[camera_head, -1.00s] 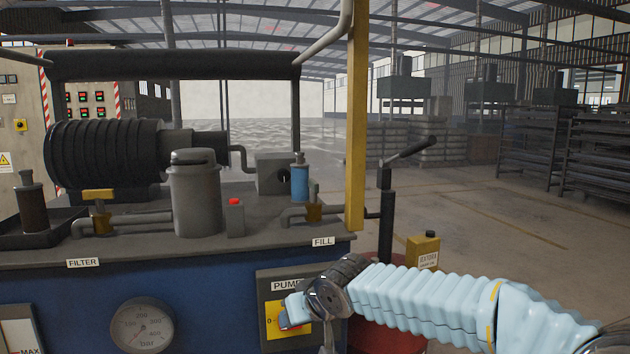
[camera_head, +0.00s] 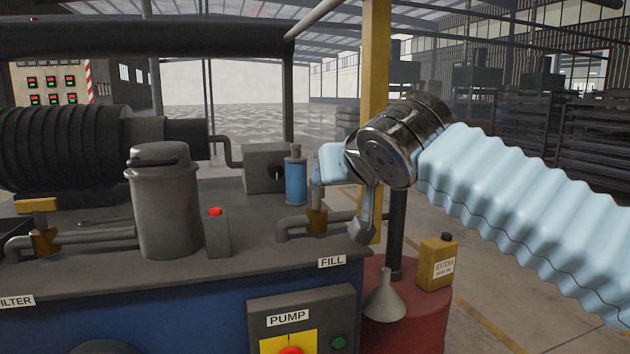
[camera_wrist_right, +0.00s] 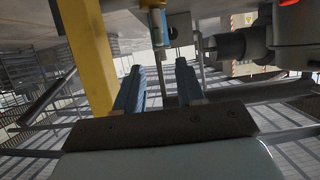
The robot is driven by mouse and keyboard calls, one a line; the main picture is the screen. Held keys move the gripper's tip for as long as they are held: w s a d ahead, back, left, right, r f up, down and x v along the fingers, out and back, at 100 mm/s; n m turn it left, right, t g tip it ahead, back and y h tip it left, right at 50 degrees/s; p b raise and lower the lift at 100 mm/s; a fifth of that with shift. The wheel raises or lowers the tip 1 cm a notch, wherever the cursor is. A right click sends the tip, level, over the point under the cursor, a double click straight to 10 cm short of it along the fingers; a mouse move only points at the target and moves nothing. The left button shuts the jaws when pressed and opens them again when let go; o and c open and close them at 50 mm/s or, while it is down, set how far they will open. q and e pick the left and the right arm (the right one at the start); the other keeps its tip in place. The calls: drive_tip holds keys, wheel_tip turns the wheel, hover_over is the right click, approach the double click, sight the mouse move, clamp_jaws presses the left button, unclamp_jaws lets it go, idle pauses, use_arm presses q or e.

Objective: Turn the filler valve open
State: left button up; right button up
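The filler valve (camera_head: 317,219) is a small brass body on a grey pipe behind the FILL label (camera_head: 331,262). My right gripper (camera_head: 321,172) is just above and to the right of the valve in the head view. In the right wrist view its blue fingers (camera_wrist_right: 158,80) are spread apart, with nothing held between them. I cannot tell whether they touch the valve. My left gripper is not in view.
A blue cylinder (camera_head: 296,182) stands just behind the valve. A yellow post (camera_head: 374,110) rises to the right. A grey canister (camera_head: 165,210) and a red-button box (camera_head: 217,235) stand left. A funnel (camera_head: 384,300) and oil can (camera_head: 437,265) sit on a red drum (camera_head: 425,335).

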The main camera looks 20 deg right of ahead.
sight(317, 195)
drive_tip(key=x, duration=1)
drive_tip(key=shift+f+p, duration=0.15)
drive_tip(key=shift+p, duration=0.2)
clamp_jaws()
